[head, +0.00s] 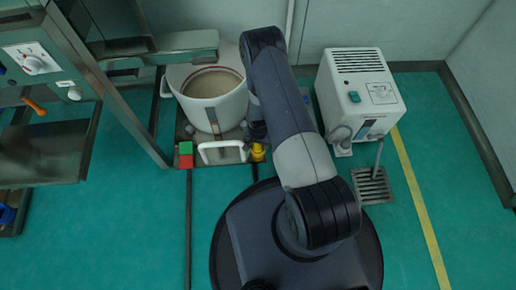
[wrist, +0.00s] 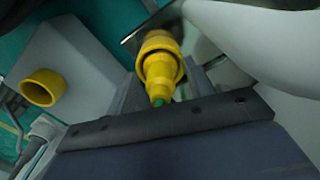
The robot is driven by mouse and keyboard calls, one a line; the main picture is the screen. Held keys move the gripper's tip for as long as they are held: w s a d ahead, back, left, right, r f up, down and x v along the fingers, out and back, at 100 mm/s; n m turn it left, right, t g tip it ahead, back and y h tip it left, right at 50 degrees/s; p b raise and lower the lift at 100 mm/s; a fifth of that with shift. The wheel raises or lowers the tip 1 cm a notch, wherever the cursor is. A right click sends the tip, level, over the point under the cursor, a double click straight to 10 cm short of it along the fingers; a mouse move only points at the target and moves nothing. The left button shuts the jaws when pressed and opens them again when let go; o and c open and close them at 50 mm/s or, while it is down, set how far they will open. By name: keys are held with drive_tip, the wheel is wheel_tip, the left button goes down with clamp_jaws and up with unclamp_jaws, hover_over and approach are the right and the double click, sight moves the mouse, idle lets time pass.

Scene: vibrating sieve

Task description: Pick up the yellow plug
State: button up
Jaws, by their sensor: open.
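The yellow plug (wrist: 161,57) shows in the wrist view as a stepped round body with a small green tip, at the top middle. In the head view a small yellow piece (head: 258,152) sits low beside the white handle, just below my gripper (head: 257,134). In the wrist view my gripper (wrist: 163,92) is open, with grey fingers on either side of the plug's narrow end. I cannot tell whether the fingers touch it. A second yellow ring-shaped piece (wrist: 43,87) shows at the left of the wrist view, apart from the fingers.
A white round sieve vessel (head: 211,105) stands left of my arm, with a white handle (head: 222,152) in front. Red and green blocks (head: 186,155) lie left of it. A white machine (head: 361,85) and a floor grate (head: 372,187) are at right. Green floor is free at lower left.

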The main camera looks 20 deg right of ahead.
drive_tip(key=shift+c, duration=0.4)
drive_tip(key=c, duration=1)
